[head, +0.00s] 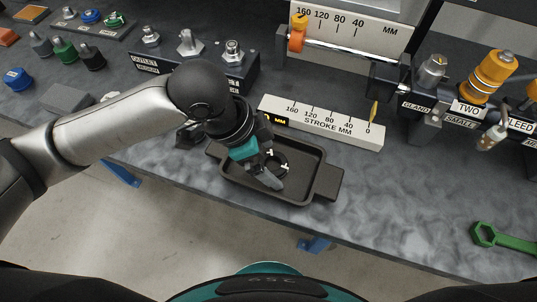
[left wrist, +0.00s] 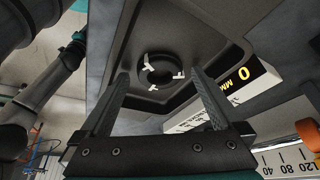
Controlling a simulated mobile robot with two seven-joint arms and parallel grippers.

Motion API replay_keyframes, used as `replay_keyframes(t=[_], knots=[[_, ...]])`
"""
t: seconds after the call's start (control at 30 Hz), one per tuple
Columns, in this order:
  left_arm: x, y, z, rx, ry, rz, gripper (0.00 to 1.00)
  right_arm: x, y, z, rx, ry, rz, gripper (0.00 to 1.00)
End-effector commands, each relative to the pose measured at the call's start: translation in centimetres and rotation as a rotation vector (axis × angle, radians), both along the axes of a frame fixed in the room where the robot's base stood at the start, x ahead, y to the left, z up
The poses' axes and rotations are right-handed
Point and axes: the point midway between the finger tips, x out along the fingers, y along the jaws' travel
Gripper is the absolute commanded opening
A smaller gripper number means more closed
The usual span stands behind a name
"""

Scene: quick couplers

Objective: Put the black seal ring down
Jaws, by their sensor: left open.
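The black seal ring (head: 283,160) has white marks on it and lies in the dark shallow tray (head: 328,183) near the front edge of the bench. In the left wrist view the ring (left wrist: 160,70) lies flat on the tray's floor, beyond my fingertips. My left gripper (head: 270,174) points down into the tray and hides part of the ring in the head view. Its two fingers stand apart in the left wrist view (left wrist: 162,88), with nothing held between them. My right gripper is not in view.
A white stroke scale block (head: 330,124) stands just behind the tray. A coupler rack (head: 235,78) is behind my left wrist.

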Motion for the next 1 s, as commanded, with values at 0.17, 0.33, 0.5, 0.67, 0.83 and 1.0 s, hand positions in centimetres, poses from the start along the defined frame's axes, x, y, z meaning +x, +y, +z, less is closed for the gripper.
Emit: replay_keyframes(t=[0.17, 0.33, 0.5, 0.67, 0.83, 1.0], knots=[[0.0, 0.3, 1.3, 0.0, -0.003, 0.001, 1.0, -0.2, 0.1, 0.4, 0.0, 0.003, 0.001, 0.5], [-0.2, 1.6, 4.5, 0.0, -0.005, 0.001, 1.0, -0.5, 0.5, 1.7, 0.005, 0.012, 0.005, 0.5], [-0.6, 3.0, 7.9, 0.001, -0.003, 0.001, 1.0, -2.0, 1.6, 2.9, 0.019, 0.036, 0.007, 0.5], [-0.8, 3.9, 10.2, 0.0, -0.002, 0.001, 1.0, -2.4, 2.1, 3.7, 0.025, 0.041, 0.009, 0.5], [-1.0, 4.4, 11.3, 0.0, 0.0, 0.0, 1.0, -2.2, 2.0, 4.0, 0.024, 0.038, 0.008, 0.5], [-1.0, 4.5, 11.4, 0.0, 0.0, 0.0, 1.0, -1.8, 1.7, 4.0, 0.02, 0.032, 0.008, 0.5]])
